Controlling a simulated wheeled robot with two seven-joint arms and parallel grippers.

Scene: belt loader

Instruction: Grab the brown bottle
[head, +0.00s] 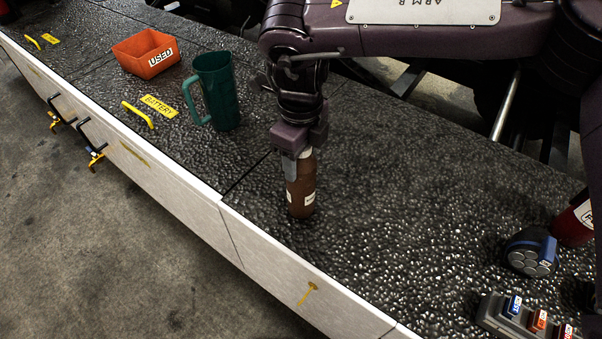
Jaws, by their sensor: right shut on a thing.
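The brown bottle (301,204) stands upright on the dark textured surface, near the middle of the head view. It carries small white labels. My right gripper (298,168) reaches down from above and is shut on the upper part of the bottle. Its fingers hide part of the bottle's top. I cannot tell whether the bottle's base touches the surface or is slightly lifted. My left gripper is not in view.
A green mug (222,92) stands to the left of the bottle, and an orange bin (146,54) marked USED lies farther left. A blue-black round item (531,252) and a grey block with coloured labels (515,317) are at the lower right. Surface between is clear.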

